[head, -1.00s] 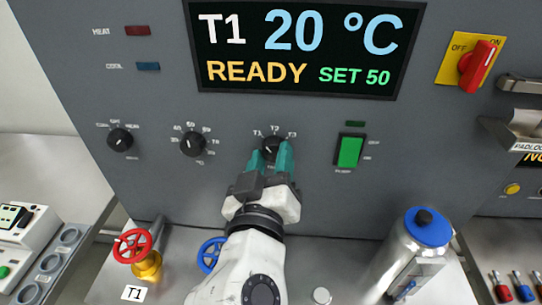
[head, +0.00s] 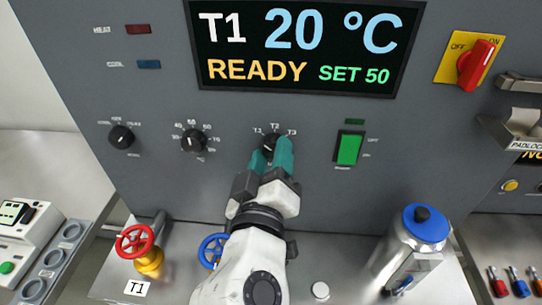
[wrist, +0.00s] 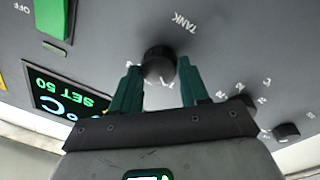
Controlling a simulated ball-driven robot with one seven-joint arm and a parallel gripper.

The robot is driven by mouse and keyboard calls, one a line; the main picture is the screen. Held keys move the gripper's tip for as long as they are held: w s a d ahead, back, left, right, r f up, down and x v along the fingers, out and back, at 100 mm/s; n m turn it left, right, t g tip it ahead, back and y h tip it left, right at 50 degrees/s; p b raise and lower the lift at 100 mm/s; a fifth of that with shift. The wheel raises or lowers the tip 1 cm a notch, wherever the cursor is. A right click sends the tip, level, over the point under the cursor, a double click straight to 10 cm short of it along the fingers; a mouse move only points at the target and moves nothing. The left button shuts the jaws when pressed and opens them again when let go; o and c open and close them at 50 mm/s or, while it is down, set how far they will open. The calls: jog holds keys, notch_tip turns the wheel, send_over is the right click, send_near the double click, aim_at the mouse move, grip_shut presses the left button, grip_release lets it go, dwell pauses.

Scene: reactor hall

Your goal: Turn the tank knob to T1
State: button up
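The tank knob (head: 269,142) is a small black dial on the grey panel, with T1, T2 and T3 printed around it. In the wrist view the knob (wrist: 159,62) sits between the two teal fingertips. My gripper (head: 271,148) is at the knob, its fingers on either side. In the wrist view my gripper (wrist: 159,68) shows narrow gaps between fingers and knob, so it looks open around it. The pointer is too small and covered to read surely. The display (head: 305,45) reads T1, 20 °C, READY, SET 50.
Two other black knobs (head: 194,140) (head: 121,137) are to the left. A green switch (head: 349,148) is right of the tank knob. Below stand a red valve wheel (head: 134,241), a blue wheel (head: 211,250) and a silver flask with a blue lid (head: 425,226).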

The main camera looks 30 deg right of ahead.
jog(key=o, duration=0.4)
jog(key=b+v, duration=0.2)
jog(key=v, duration=0.8)
jog(key=shift+s+a+b, duration=0.2)
jog(key=shift+s+b, duration=0.1)
jog(key=shift+s, duration=0.05)
